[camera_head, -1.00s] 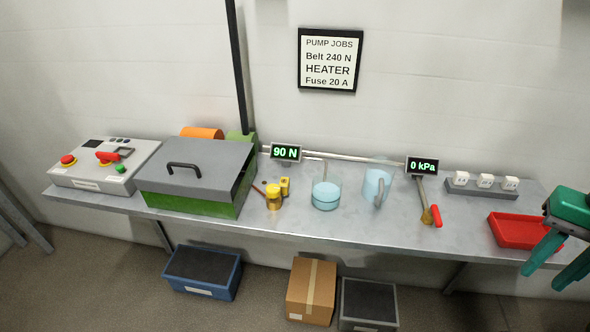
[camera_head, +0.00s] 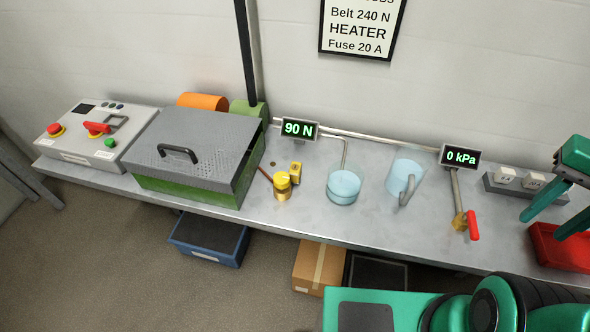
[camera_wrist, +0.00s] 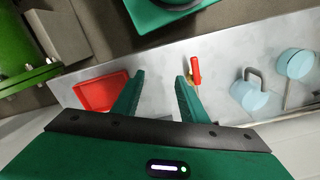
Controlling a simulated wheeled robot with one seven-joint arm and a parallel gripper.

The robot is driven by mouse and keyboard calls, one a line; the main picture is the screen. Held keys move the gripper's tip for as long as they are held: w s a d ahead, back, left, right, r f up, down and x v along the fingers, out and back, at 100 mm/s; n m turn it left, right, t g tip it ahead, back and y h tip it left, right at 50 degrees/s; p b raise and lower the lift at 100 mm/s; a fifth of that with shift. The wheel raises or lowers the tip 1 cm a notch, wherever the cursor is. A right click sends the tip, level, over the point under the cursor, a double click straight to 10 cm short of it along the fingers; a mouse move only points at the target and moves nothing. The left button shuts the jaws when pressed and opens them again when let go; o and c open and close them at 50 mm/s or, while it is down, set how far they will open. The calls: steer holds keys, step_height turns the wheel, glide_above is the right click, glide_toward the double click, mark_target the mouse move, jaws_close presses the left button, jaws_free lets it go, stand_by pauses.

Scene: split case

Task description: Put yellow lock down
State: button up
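A small yellow block (camera_head: 295,171), which may be the yellow lock, stands on the bench behind a yellow-topped brass cylinder (camera_head: 282,187). It is too small to tell whether it has a shackle. My gripper (camera_head: 544,226) is at the far right of the head view, above the bench near the red tray (camera_head: 562,248). In the wrist view my gripper (camera_wrist: 158,96) has its two fingers well apart, with only bare bench between them. No yellow lock shows in the wrist view, and nothing is held.
A grey-lidded green case (camera_head: 195,150) and a control box (camera_head: 95,137) stand at the left. The front middle bench is clear. Bins stand below.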

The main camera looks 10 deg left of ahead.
steer(key=w+a+n+h, duration=0.1)
steer(key=w+a+n, duration=0.5)
steer(key=w+n, duration=0.5)
steer(key=n+t, duration=0.5)
steer(key=n, duration=2.5)
glide_toward(295, 168)
steer(key=shift+x, duration=5.45)
jaws_close()
